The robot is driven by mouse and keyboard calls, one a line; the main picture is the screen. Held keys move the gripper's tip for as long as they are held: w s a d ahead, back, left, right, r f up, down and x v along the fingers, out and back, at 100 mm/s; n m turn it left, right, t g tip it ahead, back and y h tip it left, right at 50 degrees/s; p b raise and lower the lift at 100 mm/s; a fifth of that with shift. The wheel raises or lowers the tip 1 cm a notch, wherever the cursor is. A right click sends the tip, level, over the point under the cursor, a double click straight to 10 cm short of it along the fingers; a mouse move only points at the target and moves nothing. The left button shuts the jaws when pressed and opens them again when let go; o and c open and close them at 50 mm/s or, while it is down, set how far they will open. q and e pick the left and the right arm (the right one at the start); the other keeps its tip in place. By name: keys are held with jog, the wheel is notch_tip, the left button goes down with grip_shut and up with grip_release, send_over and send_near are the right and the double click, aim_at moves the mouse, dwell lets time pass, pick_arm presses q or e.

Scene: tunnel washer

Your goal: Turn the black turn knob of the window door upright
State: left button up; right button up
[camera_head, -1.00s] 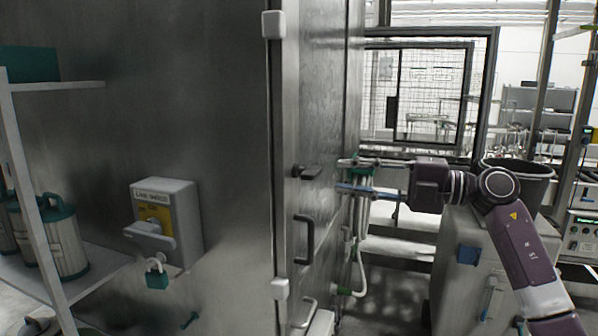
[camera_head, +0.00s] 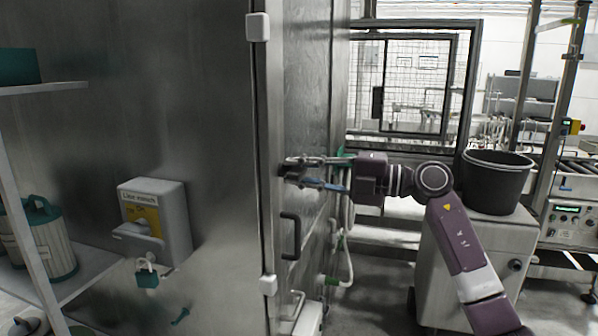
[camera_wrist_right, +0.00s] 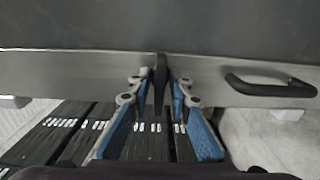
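The black turn knob (camera_head: 294,170) sits on the narrow steel front of the window door (camera_head: 305,100), above a black bar handle (camera_head: 290,237). My right gripper (camera_head: 287,169) reaches in from the right with its fingers around the knob, partly hiding it. In the right wrist view the knob (camera_wrist_right: 160,76) stands between the two blue-padded fingertips (camera_wrist_right: 160,78), with a narrow gap on each side. The fingers are apart. The knob's long side lies across the direction of the bar handle (camera_wrist_right: 270,87), so it looks horizontal. My left gripper is out of view.
A grey switch box (camera_head: 157,222) with a padlock (camera_head: 147,273) is on the cabinet's left face. A shelf with canisters (camera_head: 48,240) stands far left. A black bin (camera_head: 497,182) stands on a cabinet to the right. Hoses (camera_head: 344,250) hang behind the door.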

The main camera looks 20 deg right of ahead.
grip_shut()
jog(key=shift+n, duration=0.3)
jog(key=n+b, duration=0.2)
jog(key=shift+f+n, duration=0.15)
jog(key=shift+n, duration=0.25)
jog(key=n+b, duration=0.2)
jog(key=n, duration=0.3)
jog(key=n+b, duration=0.2)
jog(key=n, duration=0.3)
jog(key=shift+n+b, duration=1.1)
jog(key=shift+n, duration=1.1)
